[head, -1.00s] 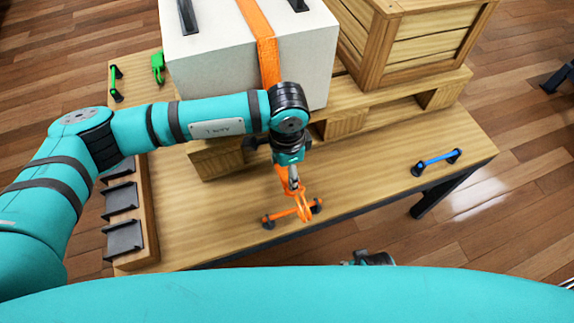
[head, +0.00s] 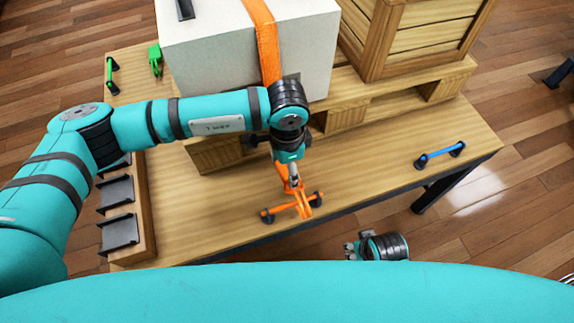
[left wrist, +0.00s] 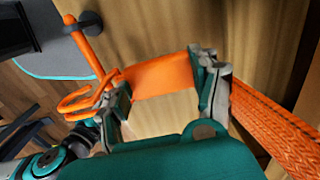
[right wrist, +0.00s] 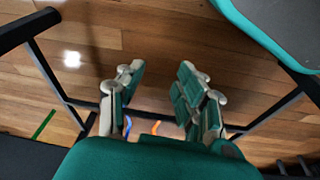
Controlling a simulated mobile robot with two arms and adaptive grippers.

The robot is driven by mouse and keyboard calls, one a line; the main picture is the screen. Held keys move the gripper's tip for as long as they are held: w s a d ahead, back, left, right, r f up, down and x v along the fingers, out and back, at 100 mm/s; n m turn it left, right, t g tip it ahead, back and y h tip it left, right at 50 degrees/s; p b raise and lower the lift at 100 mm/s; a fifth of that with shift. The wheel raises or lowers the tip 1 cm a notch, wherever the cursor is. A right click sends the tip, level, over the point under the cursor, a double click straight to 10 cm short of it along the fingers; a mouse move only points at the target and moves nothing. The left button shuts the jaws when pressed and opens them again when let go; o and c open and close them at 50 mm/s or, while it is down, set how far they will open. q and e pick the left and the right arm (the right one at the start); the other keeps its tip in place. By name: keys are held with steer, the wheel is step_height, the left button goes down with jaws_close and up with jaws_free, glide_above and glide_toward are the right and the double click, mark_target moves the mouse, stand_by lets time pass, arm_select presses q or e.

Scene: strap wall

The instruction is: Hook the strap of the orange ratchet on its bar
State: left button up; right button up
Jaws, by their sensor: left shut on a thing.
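The orange strap (head: 265,35) runs over the white box and down its front. My left gripper (head: 293,178) is shut on the strap's orange end piece (left wrist: 162,80), with a finger on each side. An orange wire hook (head: 303,204) sticks out from that piece; its loops (left wrist: 85,97) show in the left wrist view. The orange bar (head: 283,213) stands on black mounts near the table's front edge. The hook overlaps the bar's middle; I cannot tell whether it is around it. The orange ratchet is not clearly visible. My right gripper (right wrist: 155,90) is open and empty beyond the table's front edge.
The white box (head: 205,80) and a wooden crate (head: 425,45) stand on a pallet (head: 225,155) behind the bar. A blue bar (head: 440,155) is at the right, a green bar (head: 112,75) at the far left. Black holders (head: 118,232) line the left edge.

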arm_select(q)
steer(key=shift+f+b, duration=0.8)
steer(key=shift+b, duration=0.1)
steer(key=shift+f+b, duration=0.55)
steer(key=shift+b, duration=0.15)
arm_select(e)
steer(key=w+v, duration=0.2)
steer(key=v, duration=0.9)
steer(key=shift+r+t, duration=0.3)
steer(key=shift+r, duration=0.15)
steer(key=shift+s+f, duration=0.15)
arm_select(q)
steer(key=shift+b, duration=0.45)
steer(key=shift+r, duration=0.1)
arm_select(e)
steer(key=shift+v, duration=0.75)
steer(key=shift+d, duration=0.15)
